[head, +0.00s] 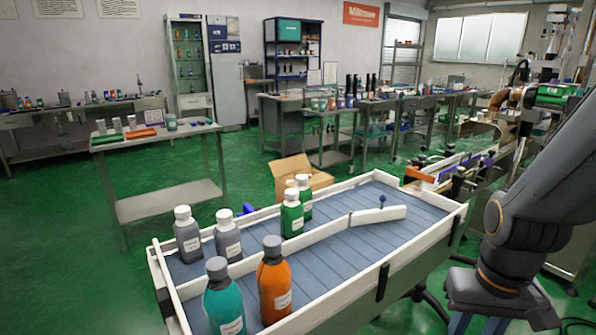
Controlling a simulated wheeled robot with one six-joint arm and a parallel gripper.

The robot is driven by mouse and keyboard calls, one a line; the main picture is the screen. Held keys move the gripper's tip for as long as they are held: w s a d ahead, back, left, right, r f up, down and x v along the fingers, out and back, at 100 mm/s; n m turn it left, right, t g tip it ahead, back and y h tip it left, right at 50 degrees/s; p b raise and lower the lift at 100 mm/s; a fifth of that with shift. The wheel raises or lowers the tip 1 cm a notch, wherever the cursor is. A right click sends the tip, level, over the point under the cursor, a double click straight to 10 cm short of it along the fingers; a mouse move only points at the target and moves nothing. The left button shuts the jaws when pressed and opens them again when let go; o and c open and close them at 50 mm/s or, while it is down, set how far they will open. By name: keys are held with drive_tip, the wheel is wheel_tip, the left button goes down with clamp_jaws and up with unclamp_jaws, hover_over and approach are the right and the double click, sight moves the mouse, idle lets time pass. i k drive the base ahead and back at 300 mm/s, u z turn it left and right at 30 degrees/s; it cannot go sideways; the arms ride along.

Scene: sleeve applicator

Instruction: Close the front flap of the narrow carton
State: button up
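A brown cardboard carton (318,181) stands beyond the far side of the conveyor tray in the head view. One upper flap stands raised at its back left. Bottles and the tray rim hide much of its front and lower part, so I cannot tell how its front flap lies. I cannot tell whether it is the narrow carton; no other carton is clearly seen. My arm rises at the right and leaves the picture at the right edge. My gripper is not in view.
The white-rimmed conveyor tray (437,203) fills the foreground, between me and the carton. Grey bottles (187,240), green bottles (292,217), a teal bottle (224,305) and an orange bottle (273,285) stand on it. A steel table (170,200) stands left; green floor lies between.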

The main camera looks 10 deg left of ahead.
sight(281, 168)
drive_tip(key=u, duration=0.05)
drive_tip(key=k, duration=0.7)
drive_tip(key=u, duration=2.5)
drive_tip(key=i, duration=4.7)
drive_tip(key=z, duration=3.45)
drive_tip(key=i, duration=0.2)
drive_tip(key=z, duration=0.45)
